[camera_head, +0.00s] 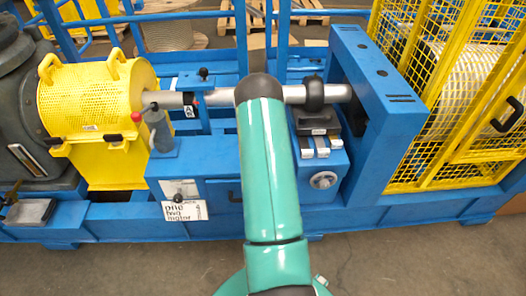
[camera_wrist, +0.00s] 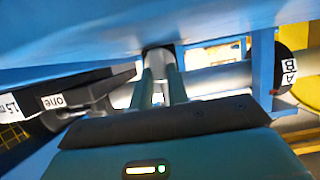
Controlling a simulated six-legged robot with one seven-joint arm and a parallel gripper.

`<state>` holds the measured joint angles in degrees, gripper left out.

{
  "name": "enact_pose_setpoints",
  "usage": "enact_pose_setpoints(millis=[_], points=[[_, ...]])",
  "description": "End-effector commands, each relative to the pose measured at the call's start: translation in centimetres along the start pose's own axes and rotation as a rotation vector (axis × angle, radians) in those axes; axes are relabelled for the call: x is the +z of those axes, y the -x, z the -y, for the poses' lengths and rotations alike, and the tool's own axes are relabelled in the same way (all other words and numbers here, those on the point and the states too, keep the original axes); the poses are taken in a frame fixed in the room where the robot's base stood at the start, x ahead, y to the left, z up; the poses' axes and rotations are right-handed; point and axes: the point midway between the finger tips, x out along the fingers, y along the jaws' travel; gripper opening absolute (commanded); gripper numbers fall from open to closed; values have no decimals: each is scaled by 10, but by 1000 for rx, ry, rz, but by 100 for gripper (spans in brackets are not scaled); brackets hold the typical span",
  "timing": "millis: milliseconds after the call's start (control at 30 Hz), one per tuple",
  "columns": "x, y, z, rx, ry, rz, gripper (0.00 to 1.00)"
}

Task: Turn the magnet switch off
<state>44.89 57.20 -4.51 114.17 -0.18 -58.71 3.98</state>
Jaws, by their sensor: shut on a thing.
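In the wrist view, my gripper (camera_wrist: 161,74) reaches forward with its two green fingers on either side of a small grey rounded piece (camera_wrist: 160,55) below a blue surface. It is shut on this piece. I cannot tell for certain whether this piece is the magnet switch, as its far side is hidden. In the head view, my green arm covers the gripper and the spot where it works, in front of the blue machine frame (camera_head: 222,196).
A grey shaft (camera_head: 275,95) runs across the frame, with a black collar (camera_head: 313,94) at right. A yellow perforated guard (camera_head: 88,98) stands left and a yellow mesh cage (camera_head: 447,85) right. Dark blocks labelled "one" (camera_wrist: 75,97) lie left of my fingers. Floor in front is clear.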

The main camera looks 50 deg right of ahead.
Motion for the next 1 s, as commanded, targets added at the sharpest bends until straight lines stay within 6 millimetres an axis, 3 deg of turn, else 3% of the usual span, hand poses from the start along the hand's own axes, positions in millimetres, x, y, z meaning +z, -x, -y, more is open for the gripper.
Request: enact_pose_setpoints(millis=[433, 467, 533, 567, 867, 1000], points=[[-1, 0, 0, 5, 13, -3, 0], [-1, 0, 0, 5, 13, -3, 22], [-1, 0, 0, 5, 13, -3, 36], [-1, 0, 0, 5, 12, -2, 38], [0, 1, 0, 5, 12, -1, 38], [-1, 13, 0, 5, 12, -1, 38]])
